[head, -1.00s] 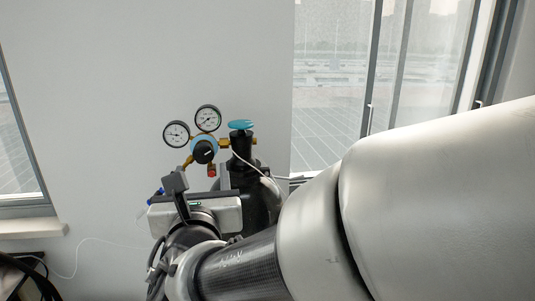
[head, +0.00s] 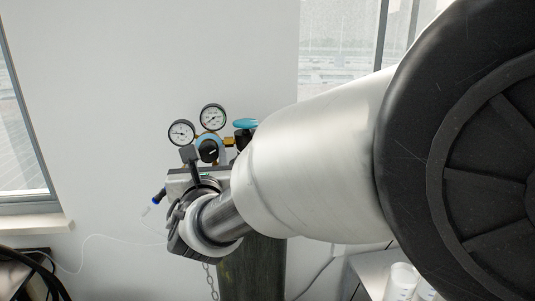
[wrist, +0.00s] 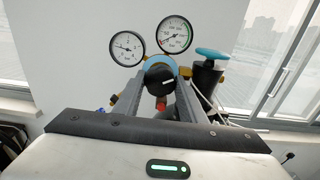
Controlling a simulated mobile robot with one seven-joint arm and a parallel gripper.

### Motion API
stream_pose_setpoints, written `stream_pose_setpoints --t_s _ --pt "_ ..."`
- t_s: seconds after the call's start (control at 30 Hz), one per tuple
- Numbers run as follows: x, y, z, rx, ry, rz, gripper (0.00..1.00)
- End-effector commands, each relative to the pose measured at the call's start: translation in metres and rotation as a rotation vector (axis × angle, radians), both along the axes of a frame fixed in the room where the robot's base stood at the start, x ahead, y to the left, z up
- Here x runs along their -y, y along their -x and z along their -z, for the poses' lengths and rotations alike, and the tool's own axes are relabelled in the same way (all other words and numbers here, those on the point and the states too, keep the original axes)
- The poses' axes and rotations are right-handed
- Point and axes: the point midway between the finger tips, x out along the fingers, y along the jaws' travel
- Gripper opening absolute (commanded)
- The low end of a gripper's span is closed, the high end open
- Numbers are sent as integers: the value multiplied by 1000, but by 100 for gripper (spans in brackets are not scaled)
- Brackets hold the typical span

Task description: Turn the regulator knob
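The regulator knob (head: 208,151) is black with a white mark and sits below two round gauges on a blue-and-brass regulator body. In the wrist view the knob (wrist: 158,79) lies between the two grey fingers of my gripper (wrist: 161,82). The fingers are apart, one on either side of the knob; whether either touches it I cannot tell. In the head view my gripper (head: 191,160) is just in front of and below the regulator, and one dark finger shows left of the knob.
The left gauge (wrist: 127,47) and right gauge (wrist: 175,34) stand close above the fingers. A blue valve handwheel (wrist: 212,54) tops the dark cylinder (head: 250,268) at the right. A thin white hose runs beside it. A wall and windows are behind.

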Motion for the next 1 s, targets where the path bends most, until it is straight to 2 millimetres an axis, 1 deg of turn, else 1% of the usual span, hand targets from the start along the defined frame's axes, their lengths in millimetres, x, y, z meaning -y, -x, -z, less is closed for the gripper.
stream_pose_setpoints --t_s 0.03,0.1,0.27,0.43,0.6,0.7,0.9,0.93,1.0 --pt "0 0 0 0 0 0 24" --pt "0 0 0 0 0 0 15" --pt "0 0 2 -3 -17 1 15" --pt "1 0 6 -18 -90 2 15" --pt "1 0 3 -36 -165 2 15" --pt "0 0 0 -41 -173 1 15" --pt "0 0 0 -41 -171 0 15" --pt "0 0 0 -41 -171 0 42" --pt "0 0 0 -41 -171 0 54"
